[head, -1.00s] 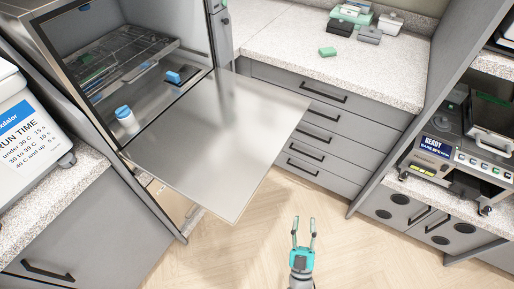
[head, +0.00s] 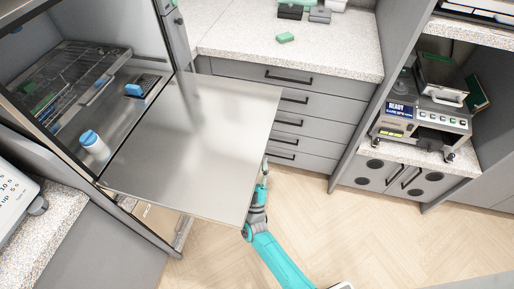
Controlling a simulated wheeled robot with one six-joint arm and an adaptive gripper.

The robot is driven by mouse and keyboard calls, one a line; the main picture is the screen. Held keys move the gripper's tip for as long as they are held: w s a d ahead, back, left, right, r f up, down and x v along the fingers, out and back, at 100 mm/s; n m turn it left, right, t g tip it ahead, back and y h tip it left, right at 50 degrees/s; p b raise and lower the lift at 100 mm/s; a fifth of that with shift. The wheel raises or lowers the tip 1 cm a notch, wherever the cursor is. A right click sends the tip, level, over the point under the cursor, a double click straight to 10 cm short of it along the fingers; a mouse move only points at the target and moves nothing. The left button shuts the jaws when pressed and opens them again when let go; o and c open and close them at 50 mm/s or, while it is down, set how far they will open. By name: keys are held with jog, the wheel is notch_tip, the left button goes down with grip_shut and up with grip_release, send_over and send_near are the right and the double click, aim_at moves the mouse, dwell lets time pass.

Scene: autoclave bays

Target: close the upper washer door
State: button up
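The upper washer door (head: 185,150) is a flat steel panel, folded down and open, sticking out from the washer chamber. Its hinge side is at the left and its free edge at the right. My gripper (head: 265,164) is at the door's free right edge, pointing away from the camera. The door's edge seems to cover part of it, and I cannot tell whether it touches the door. Its fingers show small and nearly edge-on, so their opening is unclear. The washer chamber (head: 131,57) stands open, with a wire rack (head: 75,75) inside.
A white bottle with a blue cap (head: 94,146) and a blue item (head: 134,90) are in the chamber near the door. Grey drawers (head: 290,95) stand behind the door under a speckled counter (head: 340,50). A bench unit marked READY (head: 425,118) is at right. Floor (head: 370,235) is clear.

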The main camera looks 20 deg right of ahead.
aim_at(258, 148)
jog(key=shift+x, duration=2.55)
grip_shut()
